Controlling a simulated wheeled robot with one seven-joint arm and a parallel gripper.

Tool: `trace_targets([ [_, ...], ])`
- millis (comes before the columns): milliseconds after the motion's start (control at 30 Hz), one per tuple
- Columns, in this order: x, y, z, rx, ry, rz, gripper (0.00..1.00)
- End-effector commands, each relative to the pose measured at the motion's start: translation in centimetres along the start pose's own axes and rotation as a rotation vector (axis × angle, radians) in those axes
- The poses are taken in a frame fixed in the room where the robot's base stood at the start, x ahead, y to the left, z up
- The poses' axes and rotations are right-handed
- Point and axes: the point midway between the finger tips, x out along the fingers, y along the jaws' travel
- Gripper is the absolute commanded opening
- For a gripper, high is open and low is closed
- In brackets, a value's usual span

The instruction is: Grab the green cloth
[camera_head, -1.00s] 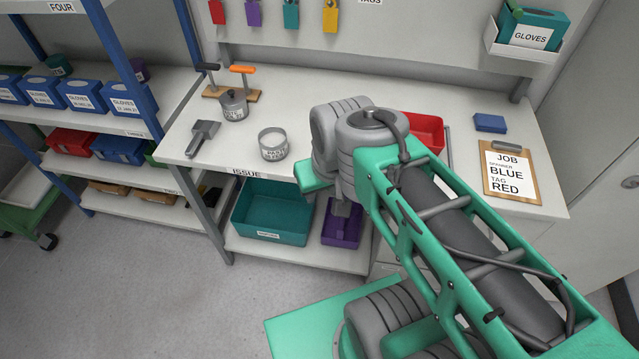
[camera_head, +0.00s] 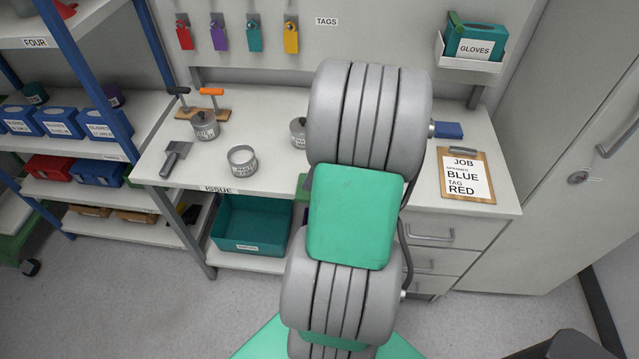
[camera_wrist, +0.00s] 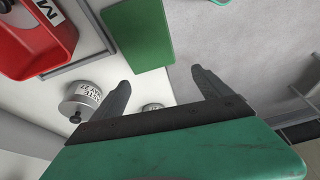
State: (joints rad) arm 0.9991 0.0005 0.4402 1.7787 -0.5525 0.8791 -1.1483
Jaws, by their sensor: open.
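The green cloth (camera_wrist: 137,33) shows in the wrist view as a flat green rectangle at the edge of the white worktop, at the top centre. My gripper (camera_wrist: 161,77) is open, with one finger at either side of an empty gap. The cloth's near end lies just ahead of the gap, more toward the left finger. I see no contact between the fingers and the cloth.
The white bench (camera_head: 270,112) carries a metal tin (camera_head: 243,160), a lidded pot (camera_head: 205,125), a scraper (camera_head: 177,158) and a clipboard (camera_head: 467,177). A red bin (camera_wrist: 62,28) sits left of the cloth. A teal bin (camera_head: 250,226) stands below. Open floor lies right of the bench edge in the wrist view.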

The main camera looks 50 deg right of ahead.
Motion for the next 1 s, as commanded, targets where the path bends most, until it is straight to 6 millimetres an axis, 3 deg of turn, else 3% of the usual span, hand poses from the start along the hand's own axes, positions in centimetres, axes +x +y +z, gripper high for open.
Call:
trace_targets([
  [33, -0.2, 1.0, 2.0, -0.015, 0.021, -0.002, 0.93],
  [167, 0.2, 1.9, 4.1, -0.066, 0.051, -0.001, 1.00],
  [633, 7.1, 1.7, 3.3, -0.071, 0.051, -0.002, 1.00],
  [900, 7.7, 1.8, 3.4, -0.071, 0.050, 0.003, 0.99],
  [1000, 7.7, 1.8, 3.4, -0.071, 0.050, 0.003, 0.91],
])
